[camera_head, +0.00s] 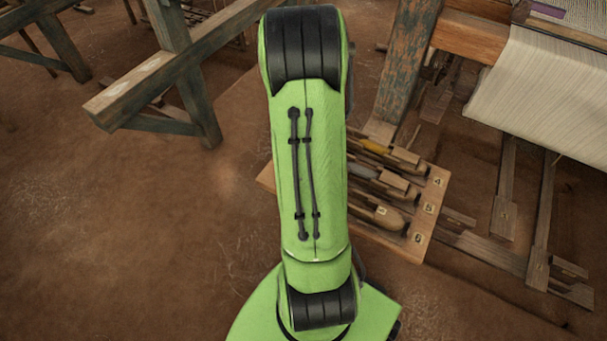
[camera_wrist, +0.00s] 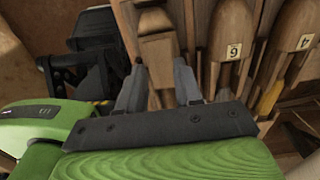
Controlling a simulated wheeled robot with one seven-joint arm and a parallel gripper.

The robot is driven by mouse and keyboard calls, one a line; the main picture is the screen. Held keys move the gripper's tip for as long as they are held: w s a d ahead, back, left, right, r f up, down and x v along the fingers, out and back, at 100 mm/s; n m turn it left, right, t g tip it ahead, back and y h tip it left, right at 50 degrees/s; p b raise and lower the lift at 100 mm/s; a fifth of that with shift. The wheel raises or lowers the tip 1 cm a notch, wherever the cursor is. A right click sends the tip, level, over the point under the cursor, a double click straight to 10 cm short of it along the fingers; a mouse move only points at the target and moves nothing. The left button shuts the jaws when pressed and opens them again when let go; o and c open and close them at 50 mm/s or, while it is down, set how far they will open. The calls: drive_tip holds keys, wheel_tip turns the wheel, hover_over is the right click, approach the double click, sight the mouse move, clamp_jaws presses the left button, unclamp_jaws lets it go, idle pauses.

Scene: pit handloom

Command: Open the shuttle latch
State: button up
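Several wooden shuttles lie side by side on a board (camera_head: 400,246) in the head view. Its edge carries number tags 4, 5 and 6. A shuttle (camera_head: 382,214) with a tag lies in the row nearest tag 6. In the wrist view, a shuttle tagged 6 (camera_wrist: 232,42) and one tagged 4 (camera_wrist: 297,50) lie right of my gripper (camera_wrist: 160,65). My gripper's two grey fingers stand apart, with a squared wooden block (camera_wrist: 158,47) showing between and beyond their tips. Contact cannot be told. I cannot make out which part is the latch. My gripper is hidden in the head view.
My green arm covers the middle of the head view and part of the board. A loom post (camera_head: 405,65) rises behind the board, and pale cloth (camera_head: 545,95) hangs at the right. A wooden trestle (camera_head: 165,85) stands at the upper left. The brown floor (camera_head: 130,240) at left is clear.

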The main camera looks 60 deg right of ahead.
wheel_tip(320, 180, down, 4)
drive_tip(key=shift+r+b, duration=0.1)
drive_tip(key=shift+b, duration=0.3)
clamp_jaws()
